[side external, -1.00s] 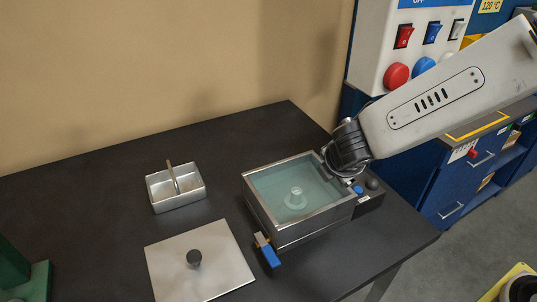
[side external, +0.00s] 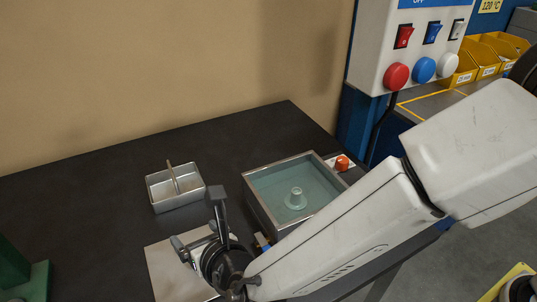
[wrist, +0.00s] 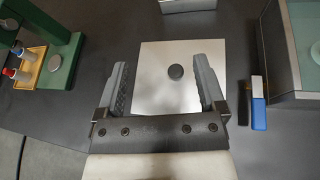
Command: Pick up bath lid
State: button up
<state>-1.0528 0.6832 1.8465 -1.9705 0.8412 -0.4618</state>
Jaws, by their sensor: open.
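The bath lid is a flat square metal plate (wrist: 165,100) with a round black knob (wrist: 176,71). It lies on the dark table in front of the small metal tray. In the side view its left part (side external: 166,262) shows, while my arm and gripper hide the knob and the rest. My gripper (wrist: 160,78) is open and empty above the lid. In the wrist view the knob lies between the two fingers, nearer the right one. The water bath (side external: 249,200) stands uncovered to the right of the lid, with a pale spool-shaped piece (side external: 295,198) in its liquid.
A small metal tray (side external: 161,200) with an upright handle stands behind the lid. A blue-handled part (wrist: 258,105) sits between lid and bath. The table's back left is clear.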

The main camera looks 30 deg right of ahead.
send_over(212, 286)
notch_tip(212, 286, down, 13)
jog(key=shift+s+f, duration=0.1)
jog(key=shift+x, duration=1.3)
jog(key=shift+x, duration=2.55)
grip_shut()
